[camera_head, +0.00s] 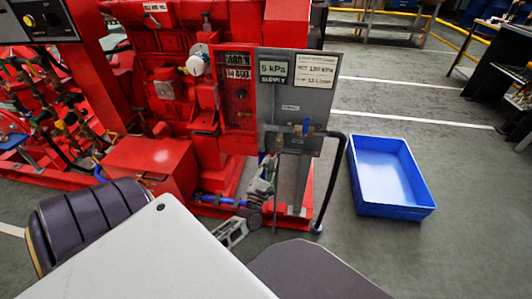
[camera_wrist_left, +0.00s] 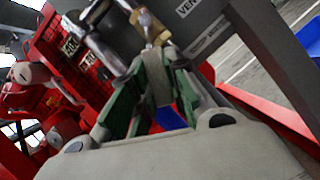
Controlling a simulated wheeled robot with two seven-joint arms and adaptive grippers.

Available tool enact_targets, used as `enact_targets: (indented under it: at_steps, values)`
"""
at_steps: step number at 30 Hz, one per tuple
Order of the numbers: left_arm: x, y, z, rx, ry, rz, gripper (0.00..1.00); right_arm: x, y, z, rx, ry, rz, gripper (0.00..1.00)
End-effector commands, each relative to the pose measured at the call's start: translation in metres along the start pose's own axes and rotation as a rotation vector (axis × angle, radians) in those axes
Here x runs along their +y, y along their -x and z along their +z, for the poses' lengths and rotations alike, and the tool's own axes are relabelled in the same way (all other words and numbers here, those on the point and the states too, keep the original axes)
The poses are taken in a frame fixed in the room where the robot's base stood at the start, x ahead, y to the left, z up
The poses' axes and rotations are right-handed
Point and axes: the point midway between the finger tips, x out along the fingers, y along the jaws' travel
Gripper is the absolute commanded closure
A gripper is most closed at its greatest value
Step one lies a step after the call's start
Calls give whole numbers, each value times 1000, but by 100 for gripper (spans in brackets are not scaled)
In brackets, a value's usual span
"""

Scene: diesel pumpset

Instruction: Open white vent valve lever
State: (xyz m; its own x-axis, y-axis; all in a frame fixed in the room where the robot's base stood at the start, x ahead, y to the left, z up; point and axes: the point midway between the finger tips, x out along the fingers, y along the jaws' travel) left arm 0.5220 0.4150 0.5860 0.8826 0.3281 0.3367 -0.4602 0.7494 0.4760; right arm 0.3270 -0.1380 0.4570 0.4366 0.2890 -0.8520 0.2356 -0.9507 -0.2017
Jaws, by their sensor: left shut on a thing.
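My left gripper (camera_head: 268,163) is at the lower front of the grey panel (camera_head: 285,95) on the red pumpset. In the left wrist view my left gripper (camera_wrist_left: 157,85) has its green-padded fingers shut around a pale lever (camera_wrist_left: 158,78), apparently the white vent valve lever. A brass valve fitting (camera_wrist_left: 150,27) is just beyond the fingertips, beside a metal pipe and a plate with a label starting "VEN" (camera_wrist_left: 188,8). In the head view the gripper hides most of the lever, so its exact angle cannot be told. My right gripper is not in view.
A blue-handled valve (camera_head: 305,127) is on the panel, just right of my left gripper.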

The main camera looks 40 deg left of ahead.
Motion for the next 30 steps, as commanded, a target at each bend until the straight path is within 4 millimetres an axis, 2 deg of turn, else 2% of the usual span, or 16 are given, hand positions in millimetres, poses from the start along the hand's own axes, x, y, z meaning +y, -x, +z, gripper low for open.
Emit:
enact_targets:
  at_steps: [1,9,19,30]
  values:
    - [-5,1,-2,0,35,13,100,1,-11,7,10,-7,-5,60]
    - [-18,0,0,0,219,89,100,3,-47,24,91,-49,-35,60]
    - [-30,-2,5,0,398,163,100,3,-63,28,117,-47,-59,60]
    - [-33,-4,8,0,473,195,100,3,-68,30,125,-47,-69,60]
